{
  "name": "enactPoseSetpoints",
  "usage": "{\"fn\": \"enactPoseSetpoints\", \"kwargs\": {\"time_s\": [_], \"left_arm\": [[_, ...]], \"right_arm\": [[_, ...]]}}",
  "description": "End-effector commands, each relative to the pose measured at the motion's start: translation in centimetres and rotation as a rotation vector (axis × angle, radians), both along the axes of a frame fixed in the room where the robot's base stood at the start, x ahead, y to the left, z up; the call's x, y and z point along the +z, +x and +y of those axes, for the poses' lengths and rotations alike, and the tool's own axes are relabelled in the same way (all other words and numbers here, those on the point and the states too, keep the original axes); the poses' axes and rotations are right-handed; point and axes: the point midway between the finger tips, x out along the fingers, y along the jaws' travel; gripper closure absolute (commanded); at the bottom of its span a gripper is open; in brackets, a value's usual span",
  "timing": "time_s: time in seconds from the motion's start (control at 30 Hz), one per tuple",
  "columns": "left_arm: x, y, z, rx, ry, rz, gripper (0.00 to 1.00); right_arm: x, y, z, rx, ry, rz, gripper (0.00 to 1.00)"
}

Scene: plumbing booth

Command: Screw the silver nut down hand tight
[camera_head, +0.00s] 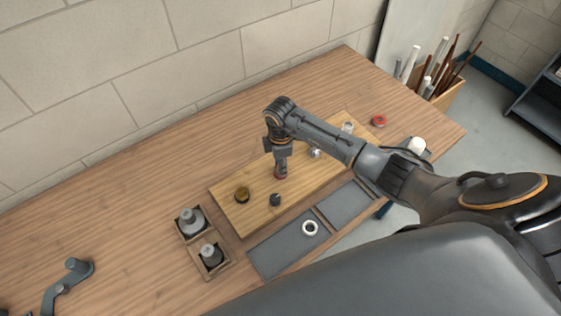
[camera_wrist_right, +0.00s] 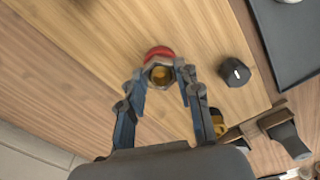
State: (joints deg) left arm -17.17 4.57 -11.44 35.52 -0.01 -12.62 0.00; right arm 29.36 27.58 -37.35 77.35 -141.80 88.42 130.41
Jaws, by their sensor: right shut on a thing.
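The silver nut (camera_wrist_right: 147,75) shows in the right wrist view as a hexagonal ring, with a brass-coloured inside, next to a red ring (camera_wrist_right: 158,52). My right gripper (camera_wrist_right: 161,82) is shut on the nut, one fingertip on each side. In the head view my right gripper (camera_head: 281,169) points down at the wooden board, with a little red at its tips; the nut itself is hidden there. Grey jointed parts (camera_head: 66,279) at the lower left look like part of my left gripper, cut off by the frame; its opening is unclear.
On the wooden board (camera_head: 228,210) are a brass fitting (camera_head: 242,194) and a dark fitting (camera_head: 275,199). A grey tray (camera_head: 280,254) in front holds a white ring (camera_head: 310,228). A wooden holder (camera_head: 224,270) with grey fittings stands left. A red ring (camera_head: 378,121) lies at right. The table's left is mostly clear.

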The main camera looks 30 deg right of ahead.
Motion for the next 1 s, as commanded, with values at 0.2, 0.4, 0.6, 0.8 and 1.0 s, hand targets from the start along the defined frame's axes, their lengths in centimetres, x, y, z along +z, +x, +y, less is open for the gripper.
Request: {"fn": "enactPoseSetpoints", "kwargs": {"time_s": [0.2,0.4,0.6,0.8,1.0], "left_arm": [[0.48,0.0,0.01,0.0,0.0,0.0,0.03],[0.44,0.0,0.0,0.0,0.0,0.0,0.03],[0.44,0.0,0.0,0.0,0.0,0.0,0.03],[0.44,-0.01,0.0,-0.001,0.0,0.0,0.03],[0.44,0.0,-0.01,-0.001,0.0,0.0,0.03]], "right_arm": [[0.0,-0.01,-0.02,-0.08,0.0,0.0,0.99],[-0.06,-0.01,-0.02,-0.085,0.0,0.0,0.99],[-0.05,-0.01,-0.02,-0.084,0.0,0.0,0.4],[-0.04,0.0,-0.01,-0.084,0.0,0.0,0.4],[-0.03,0.0,-0.01,-0.083,0.0,0.0,0.02]]}}
